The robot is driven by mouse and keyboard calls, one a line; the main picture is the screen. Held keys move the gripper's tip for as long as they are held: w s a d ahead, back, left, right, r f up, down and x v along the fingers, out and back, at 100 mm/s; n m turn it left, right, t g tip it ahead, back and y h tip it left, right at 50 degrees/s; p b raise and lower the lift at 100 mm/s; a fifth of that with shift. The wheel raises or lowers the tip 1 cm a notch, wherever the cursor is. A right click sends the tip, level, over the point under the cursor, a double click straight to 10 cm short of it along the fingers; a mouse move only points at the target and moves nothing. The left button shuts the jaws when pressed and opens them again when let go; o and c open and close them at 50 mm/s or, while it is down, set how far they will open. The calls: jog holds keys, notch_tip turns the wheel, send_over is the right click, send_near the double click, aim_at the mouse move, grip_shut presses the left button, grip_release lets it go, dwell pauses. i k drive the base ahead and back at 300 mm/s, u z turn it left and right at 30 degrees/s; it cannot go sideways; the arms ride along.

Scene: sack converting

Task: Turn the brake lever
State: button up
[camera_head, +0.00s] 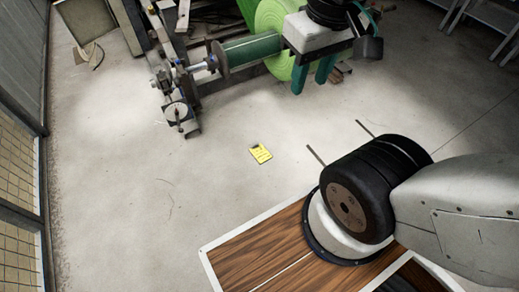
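The unwind stand (190,92) holds a green roll on a shaft at the top of the view. At its near left end is a small pale round disc (176,111) with a thin dark, reddish bar across it. This bar looks like the brake lever (179,119), but it is too small to tell its exact angle.
A large bright green roll (268,22) and a dark green roll (252,50) sit behind the disc. A yellow item (260,153) lies on open floor. A mesh-panelled wall (18,170) runs along the left.

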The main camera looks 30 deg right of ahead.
aim_at(181, 130)
jog(key=z, duration=0.45)
jog(key=i, duration=1.6)
jog(key=u, duration=0.5)
